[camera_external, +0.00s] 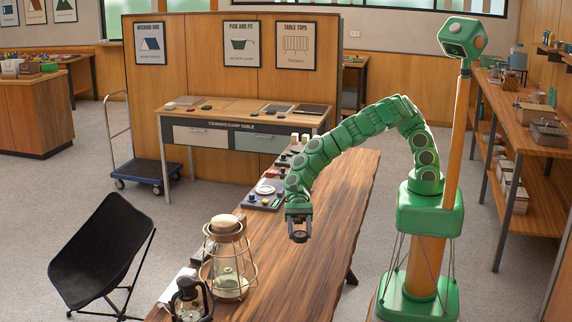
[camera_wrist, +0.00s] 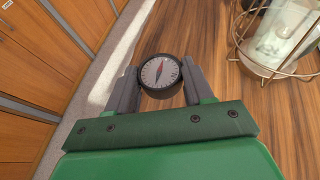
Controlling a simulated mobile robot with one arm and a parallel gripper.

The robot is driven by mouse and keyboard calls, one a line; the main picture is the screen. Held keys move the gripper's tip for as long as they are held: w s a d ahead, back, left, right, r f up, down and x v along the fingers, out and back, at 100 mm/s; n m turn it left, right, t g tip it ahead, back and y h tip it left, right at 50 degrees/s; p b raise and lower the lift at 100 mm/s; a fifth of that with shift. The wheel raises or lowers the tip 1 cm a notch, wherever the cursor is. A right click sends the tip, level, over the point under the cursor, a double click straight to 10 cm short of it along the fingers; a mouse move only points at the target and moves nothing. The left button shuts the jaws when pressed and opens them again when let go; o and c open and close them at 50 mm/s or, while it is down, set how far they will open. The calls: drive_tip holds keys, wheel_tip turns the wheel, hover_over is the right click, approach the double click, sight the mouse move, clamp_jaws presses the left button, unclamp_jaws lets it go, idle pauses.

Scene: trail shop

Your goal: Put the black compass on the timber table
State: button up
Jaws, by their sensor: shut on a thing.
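The black compass (camera_external: 299,238) hangs from my gripper (camera_external: 299,222), which is shut on it, over the long wooden table (camera_external: 325,215). In the wrist view the compass (camera_wrist: 160,74) shows a white dial with a red needle, between the two grey fingers of my gripper (camera_wrist: 160,82). Its height above the wood is hard to tell. Behind stands another table with a wooden top (camera_external: 235,110), a dark frame and drawers; its front lettering appears to read "Timber Camp Table". Several small items and flat dark panels lie on that top, with bare wood between them.
A wire-caged lantern (camera_external: 228,262) and a small black lantern (camera_external: 188,300) stand at the long table's near end. Trays of small items (camera_external: 265,195) line its left edge. A black chair (camera_external: 100,250) and a blue trolley (camera_external: 145,170) stand on the floor.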

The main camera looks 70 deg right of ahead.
drive_tip(key=shift+n+g+h, duration=0.4)
drive_tip(key=shift+n+g, duration=0.4)
drive_tip(key=s, duration=0.1)
drive_tip(key=s+a, duration=0.1)
drive_tip(key=s, duration=0.2)
drive_tip(key=shift+s+a+f, duration=0.2)
drive_tip(key=shift+s+a, duration=0.2)
